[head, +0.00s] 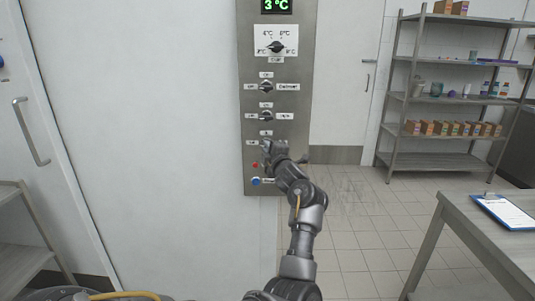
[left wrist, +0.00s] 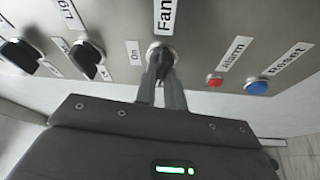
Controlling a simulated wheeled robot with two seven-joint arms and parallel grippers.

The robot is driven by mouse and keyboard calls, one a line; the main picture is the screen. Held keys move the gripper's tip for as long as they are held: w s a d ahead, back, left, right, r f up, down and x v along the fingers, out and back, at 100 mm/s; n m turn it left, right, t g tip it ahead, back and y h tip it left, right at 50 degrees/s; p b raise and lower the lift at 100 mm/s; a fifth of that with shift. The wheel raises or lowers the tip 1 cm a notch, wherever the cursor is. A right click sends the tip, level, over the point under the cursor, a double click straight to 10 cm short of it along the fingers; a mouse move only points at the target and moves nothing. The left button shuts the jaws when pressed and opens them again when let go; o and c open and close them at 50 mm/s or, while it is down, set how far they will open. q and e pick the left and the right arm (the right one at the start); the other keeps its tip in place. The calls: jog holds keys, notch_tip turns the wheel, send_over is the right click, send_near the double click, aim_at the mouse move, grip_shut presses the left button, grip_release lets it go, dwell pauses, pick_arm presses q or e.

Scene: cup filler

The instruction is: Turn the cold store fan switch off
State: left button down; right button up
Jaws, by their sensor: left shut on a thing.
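The fan switch is a dark knob with a metal base (left wrist: 160,52) on the grey control panel (head: 300,40). The left wrist view shows the label "Fan" above it and "On" to its left. My left gripper (left wrist: 161,82) is shut on this knob, its two fingers close together around it. In the head view the left gripper (head: 269,149) is at the lower part of the panel and largely covers the switch. Which way the knob points cannot be told, as the fingers hide it. My right gripper is not in view.
Just beside the fan switch are a red alarm button (left wrist: 215,80) and a blue reset button (left wrist: 257,88). Other knobs (head: 266,115) sit above it. A door handle (head: 31,132) is at left; shelves (head: 440,162) and a table (head: 480,235) are at right.

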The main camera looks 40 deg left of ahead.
pick_arm(q)
jog(key=shift+n+g+h+b, duration=0.3)
jog(key=shift+n+b, duration=0.05)
jog(key=shift+n, duration=0.75)
jog(key=shift+r, duration=0.1)
jog(key=c, duration=1.5)
grip_release()
jog(key=shift+a, duration=0.1)
